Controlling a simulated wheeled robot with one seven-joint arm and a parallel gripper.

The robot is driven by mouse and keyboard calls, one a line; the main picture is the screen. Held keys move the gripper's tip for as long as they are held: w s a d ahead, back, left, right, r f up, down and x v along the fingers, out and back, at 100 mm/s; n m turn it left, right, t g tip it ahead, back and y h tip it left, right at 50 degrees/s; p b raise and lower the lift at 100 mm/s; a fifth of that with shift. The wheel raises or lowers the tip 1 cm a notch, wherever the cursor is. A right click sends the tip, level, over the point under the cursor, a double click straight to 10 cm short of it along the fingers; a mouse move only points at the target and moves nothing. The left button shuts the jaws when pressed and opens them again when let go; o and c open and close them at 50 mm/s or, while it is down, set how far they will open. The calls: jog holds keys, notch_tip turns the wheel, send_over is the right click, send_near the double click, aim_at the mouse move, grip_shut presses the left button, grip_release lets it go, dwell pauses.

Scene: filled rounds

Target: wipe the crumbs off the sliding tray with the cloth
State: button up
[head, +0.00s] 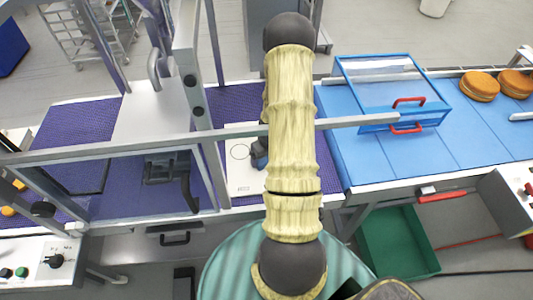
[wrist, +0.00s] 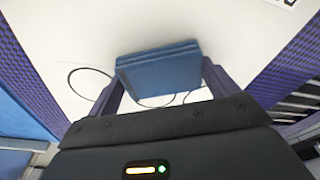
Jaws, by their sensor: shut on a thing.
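The folded blue cloth (wrist: 160,72) is between the two fingers of my gripper (wrist: 163,84), which is shut on it. It is over the white tray surface (wrist: 60,30). I cannot tell whether the cloth touches the tray. In the head view the white tray (head: 243,183) lies between purple belt sections, with a thin drawn circle on it. I cannot make out crumbs in either view.
A blue-framed clear guard (head: 380,75) with red handles stands over the blue belt (head: 350,155) at right. Round filled cakes (head: 479,86) sit beyond it. A metal rail (head: 130,143) crosses in front of the tray. A green crate (head: 398,242) is below.

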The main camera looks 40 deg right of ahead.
jog(key=shift+s+a+f, duration=0.1)
jog(key=shift+s, duration=0.05)
jog(key=shift+w+a, duration=0.55)
jog(key=shift+a, duration=0.1)
jog(key=shift+d+r, duration=0.1)
jog(key=shift+r, duration=0.1)
jog(key=shift+w+d+f, duration=0.1)
jog(key=shift+w+d, duration=0.4)
jog(key=shift+w, duration=0.3)
jog(key=shift+w+d, duration=0.45)
jog(key=shift+w, duration=0.3)
jog(key=shift+w+d+p, duration=0.2)
jog(key=shift+w+d, duration=0.3)
jog(key=shift+w, duration=0.3)
jog(key=shift+w+d+p, duration=0.15)
jog(key=shift+w+d, duration=0.3)
jog(key=shift+w, duration=0.35)
